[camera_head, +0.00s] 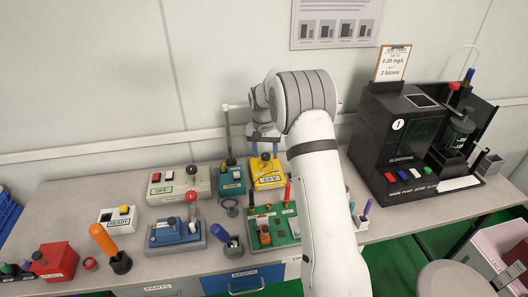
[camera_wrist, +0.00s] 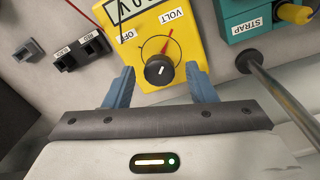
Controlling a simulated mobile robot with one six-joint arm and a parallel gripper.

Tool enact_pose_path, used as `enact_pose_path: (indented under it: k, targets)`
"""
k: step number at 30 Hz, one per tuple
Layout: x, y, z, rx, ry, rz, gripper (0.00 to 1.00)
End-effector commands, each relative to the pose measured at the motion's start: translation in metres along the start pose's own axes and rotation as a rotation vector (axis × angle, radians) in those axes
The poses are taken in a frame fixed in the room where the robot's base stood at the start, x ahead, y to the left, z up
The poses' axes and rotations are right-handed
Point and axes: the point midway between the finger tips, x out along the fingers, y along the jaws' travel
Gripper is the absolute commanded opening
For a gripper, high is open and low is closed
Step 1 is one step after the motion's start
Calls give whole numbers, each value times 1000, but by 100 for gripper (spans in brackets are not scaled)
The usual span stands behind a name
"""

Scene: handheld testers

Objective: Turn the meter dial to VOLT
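The yellow meter (camera_head: 268,180) stands on the bench, below my gripper (camera_head: 264,150). In the wrist view the yellow meter (camera_wrist: 190,20) shows a display, partly cut off, and a round black dial (camera_wrist: 158,71). The OFF label (camera_wrist: 129,35) is up and left of the dial, the VOLT label (camera_wrist: 172,14) above and slightly right. A thin red line slants up right from the dial. A small white mark shows on the knob; its setting I cannot tell for sure. My gripper (camera_wrist: 160,76) is open, one blue finger on each side of the dial; contact is not visible.
A teal STRAP box (camera_wrist: 250,22) stands right of the meter in the wrist view, with a grey rod nearby. Small black holders (camera_wrist: 80,50) lie to the left. In the head view a green board (camera_head: 283,238) is in front and a black instrument (camera_head: 385,140) right.

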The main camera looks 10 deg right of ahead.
Motion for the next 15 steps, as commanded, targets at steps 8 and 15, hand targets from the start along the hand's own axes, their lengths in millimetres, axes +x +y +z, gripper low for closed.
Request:
enact_pose_path:
  k: [8,15]
  targets:
    - [-2,0,0,0,0,0,52]
    - [-35,0,-1,0,3,-1,52]
